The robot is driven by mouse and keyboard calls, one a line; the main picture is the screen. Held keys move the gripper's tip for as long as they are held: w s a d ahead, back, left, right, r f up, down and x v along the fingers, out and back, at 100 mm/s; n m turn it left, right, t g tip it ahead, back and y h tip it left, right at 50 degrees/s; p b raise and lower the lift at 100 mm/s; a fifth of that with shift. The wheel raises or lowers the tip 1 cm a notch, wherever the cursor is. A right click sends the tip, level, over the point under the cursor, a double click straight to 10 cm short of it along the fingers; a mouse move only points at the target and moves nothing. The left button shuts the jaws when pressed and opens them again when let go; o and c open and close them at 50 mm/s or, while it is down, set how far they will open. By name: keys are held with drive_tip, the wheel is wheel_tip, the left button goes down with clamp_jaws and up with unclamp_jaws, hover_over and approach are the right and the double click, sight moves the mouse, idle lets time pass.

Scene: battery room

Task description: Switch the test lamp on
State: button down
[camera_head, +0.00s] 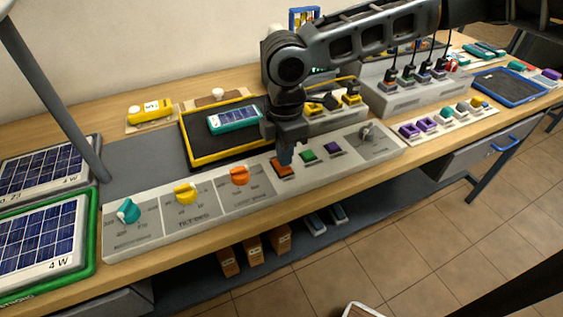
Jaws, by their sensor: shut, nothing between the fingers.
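A long grey control panel (205,226) lies along the front of the wooden bench. It carries a teal knob (128,210), a yellow knob (185,193) and an orange knob (239,175). To their right are an orange push button (282,172), a green button (308,155) and a purple button (333,148), then a grey lever switch (367,133). My gripper (286,158) points down, shut and empty, right over the orange button. I cannot tell whether it touches the button. The panel labels are too small to read, and I cannot identify the test lamp.
Behind the panel, a yellow-rimmed tray (187,150) holds a teal device (236,118). Solar panels (42,240) lie at the left, beside a grey slanted pole (60,100). A grey charger block (410,95) stands behind right. A blue-rimmed tray (543,96) lies farther right.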

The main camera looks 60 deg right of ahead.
sight(284, 168)
drive_tip(key=shift+f+b, duration=0.45)
drive_tip(key=shift+f, duration=0.45)
idle(0.8)
drive_tip(key=shift+r+p, duration=3)
drive_tip(key=shift+r, duration=0.55)
